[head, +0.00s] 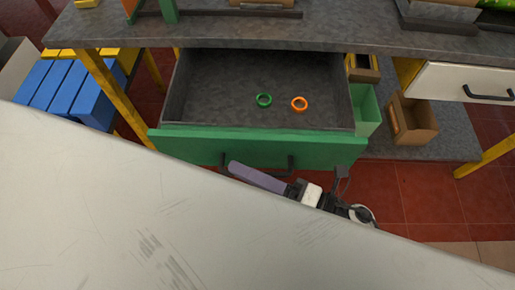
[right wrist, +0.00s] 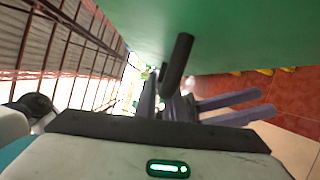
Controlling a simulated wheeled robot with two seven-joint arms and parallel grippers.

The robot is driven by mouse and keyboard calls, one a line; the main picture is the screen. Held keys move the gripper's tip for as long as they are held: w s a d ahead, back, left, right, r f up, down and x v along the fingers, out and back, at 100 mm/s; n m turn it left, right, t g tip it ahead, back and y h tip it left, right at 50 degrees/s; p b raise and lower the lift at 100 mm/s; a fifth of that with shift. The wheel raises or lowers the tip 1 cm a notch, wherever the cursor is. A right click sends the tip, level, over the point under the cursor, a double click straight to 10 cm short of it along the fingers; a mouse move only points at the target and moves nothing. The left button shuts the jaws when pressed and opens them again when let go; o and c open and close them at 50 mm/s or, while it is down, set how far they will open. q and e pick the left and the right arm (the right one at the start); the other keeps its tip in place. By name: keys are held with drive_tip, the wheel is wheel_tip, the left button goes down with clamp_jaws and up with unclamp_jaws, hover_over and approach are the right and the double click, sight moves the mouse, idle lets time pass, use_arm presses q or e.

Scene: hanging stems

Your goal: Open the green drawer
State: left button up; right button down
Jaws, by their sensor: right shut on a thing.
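The green drawer (head: 200,146) is pulled well out from under the grey worktop, and its grey inside shows. A green ring (head: 264,100) and an orange ring (head: 299,103) lie on its floor. The dark handle (head: 228,160) is on its green front; it also shows in the right wrist view (right wrist: 178,60). My right gripper (head: 255,176) is at the handle and shut on it. In the right wrist view, two spread lavender fingers (right wrist: 232,107) at the right look like my left gripper, open and apart from the handle. The head view does not show it.
Blue slatted crate (head: 65,90) at left. Right of the drawer are a green bin (head: 366,108), a cardboard box (head: 412,118) and a white drawer (head: 465,82), which is shut. A yellow leg (head: 485,158) stands at the right. Red tiled floor (head: 400,190) shows below.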

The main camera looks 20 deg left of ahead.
drive_tip(key=shift+s+d, duration=0.1)
drive_tip(key=shift+s, duration=0.2)
drive_tip(key=c, duration=1.8)
unclamp_jaws()
drive_tip(key=shift+d, duration=0.1)
drive_tip(key=shift+c, duration=0.2)
